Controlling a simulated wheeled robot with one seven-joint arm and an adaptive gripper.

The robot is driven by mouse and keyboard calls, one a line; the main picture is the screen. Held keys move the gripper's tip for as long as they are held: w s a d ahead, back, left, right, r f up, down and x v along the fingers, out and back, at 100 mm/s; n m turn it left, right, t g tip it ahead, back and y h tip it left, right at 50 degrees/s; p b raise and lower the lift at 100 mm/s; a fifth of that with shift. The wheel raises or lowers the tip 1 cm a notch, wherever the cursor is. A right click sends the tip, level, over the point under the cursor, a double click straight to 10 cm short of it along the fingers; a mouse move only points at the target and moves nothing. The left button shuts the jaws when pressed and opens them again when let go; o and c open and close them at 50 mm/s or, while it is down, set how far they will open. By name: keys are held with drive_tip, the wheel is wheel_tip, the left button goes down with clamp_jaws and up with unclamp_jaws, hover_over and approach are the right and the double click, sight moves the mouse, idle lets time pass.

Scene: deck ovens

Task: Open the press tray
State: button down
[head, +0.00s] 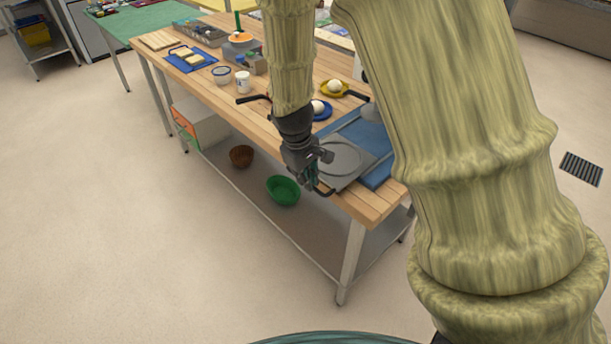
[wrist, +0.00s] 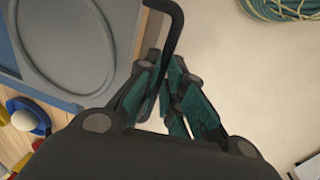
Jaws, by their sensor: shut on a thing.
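The press tray is a flat grey plate with a round recess (head: 346,158), at the front edge of the wooden table near its right end. The blue press body (head: 372,136) lies beside and behind it, partly hidden by my arm. In the wrist view the tray (wrist: 82,38) fills the upper left, and a bent black handle (wrist: 178,22) sticks out from its side. My gripper (wrist: 164,100) is shut on the handle, with one finger on each side of the bar. In the head view my gripper (head: 314,178) is at the tray's front side.
Blue (head: 320,109) and yellow (head: 334,90) dishes with pale balls stand behind the tray. A white cup (head: 243,82) and tub (head: 221,75) are further left. A green bowl (head: 283,190) and brown bowl (head: 241,156) sit on the lower shelf. The floor in front is clear.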

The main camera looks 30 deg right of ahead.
drive_tip(key=c, duration=1.5)
unclamp_jaws()
drive_tip(key=shift+s+a+r, duration=0.1)
drive_tip(key=shift+a+r, duration=0.25)
drive_tip(key=shift+r, duration=1.6)
drive_tip(key=shift+s+a+r, duration=0.1)
drive_tip(key=shift+a+r, duration=0.2)
drive_tip(key=shift+r, duration=1.65)
drive_tip(key=shift+s+a+r, duration=0.1)
drive_tip(key=shift+a+r, duration=0.25)
drive_tip(key=shift+r, duration=1.6)
